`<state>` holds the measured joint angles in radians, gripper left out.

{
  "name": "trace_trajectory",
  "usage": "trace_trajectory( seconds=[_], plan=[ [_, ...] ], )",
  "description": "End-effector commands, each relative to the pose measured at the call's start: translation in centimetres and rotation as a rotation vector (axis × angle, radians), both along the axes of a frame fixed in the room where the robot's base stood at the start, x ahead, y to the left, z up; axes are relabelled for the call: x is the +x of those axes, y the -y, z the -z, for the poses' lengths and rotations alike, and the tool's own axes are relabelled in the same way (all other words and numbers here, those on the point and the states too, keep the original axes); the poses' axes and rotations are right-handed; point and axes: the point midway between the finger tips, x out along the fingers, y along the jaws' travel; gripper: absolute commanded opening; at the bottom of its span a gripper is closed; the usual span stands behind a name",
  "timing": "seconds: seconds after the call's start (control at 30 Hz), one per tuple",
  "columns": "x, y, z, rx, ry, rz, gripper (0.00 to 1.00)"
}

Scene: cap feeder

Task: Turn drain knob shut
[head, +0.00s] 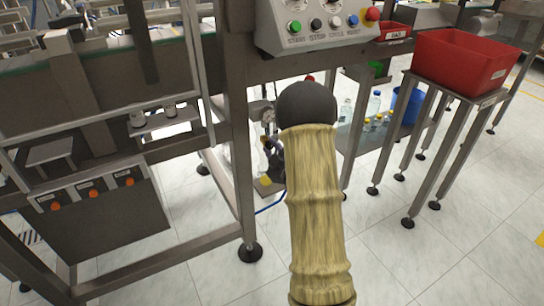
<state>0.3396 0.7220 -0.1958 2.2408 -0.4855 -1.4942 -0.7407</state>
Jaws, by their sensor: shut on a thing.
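My arm in its tan sleeve reaches down beside the machine's leg. My gripper (270,174) shows only partly, as a dark shape left of the sleeve, below a round pressure gauge (268,115). A small yellow piece (265,181), which looks like the drain knob, sits at the lower end of the gripper. The gripper is shut on it, as far as this small view shows. The fingertips are hard to make out. How far the knob is turned cannot be told, and the sleeve hides what lies behind it.
A steel machine leg (240,140) stands close on the left. The control panel (325,22) overhangs above. A red bin (464,60) on a steel stand is at the right. Bottles (373,104) and a blue bucket (408,104) are behind. The tiled floor at front right is clear.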

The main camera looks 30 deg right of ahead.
Motion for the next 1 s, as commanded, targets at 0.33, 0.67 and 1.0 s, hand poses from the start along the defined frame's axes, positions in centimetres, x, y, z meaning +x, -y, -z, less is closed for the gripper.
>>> trace_trajectory(
  seconds=[0.33, 0.67, 1.0],
  plan=[
    [-0.05, -0.08, 0.69, -0.33, 0.009, -0.001, 0.0],
    [-0.05, -0.03, 0.64, -0.617, 0.017, -0.001, 0.0],
    [-0.07, -0.02, 0.46, -0.775, 0.021, -0.002, 0.0]
  ],
)
